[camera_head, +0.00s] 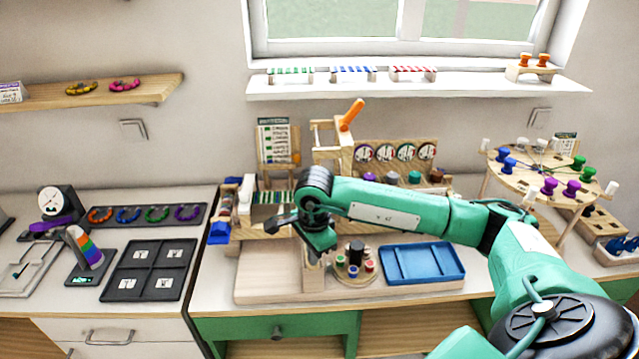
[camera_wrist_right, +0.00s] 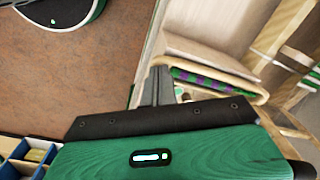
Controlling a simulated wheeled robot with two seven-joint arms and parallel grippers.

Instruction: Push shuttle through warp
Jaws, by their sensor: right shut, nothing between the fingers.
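A small wooden loom (camera_head: 247,215) stands on the bench, with green and white warp threads (camera_head: 275,197) across its top. In the right wrist view a wooden frame with a green and purple woven band (camera_wrist_right: 215,80) lies just right of the fingertips. My right gripper (camera_head: 272,226) is at the loom's front, pointing left; its fingers (camera_wrist_right: 157,78) are shut and empty. I cannot make out a shuttle with certainty; a blue piece (camera_head: 219,233) sits at the loom's left end. My arm hides part of the loom. My left gripper is not in view.
A wooden board (camera_head: 270,270) lies in front of the loom. A round spool stand (camera_head: 345,272) and a blue tray (camera_head: 425,262) are to its right. A round peg table (camera_head: 525,175) stands far right. A dark four-part tray (camera_head: 150,268) lies on the left counter.

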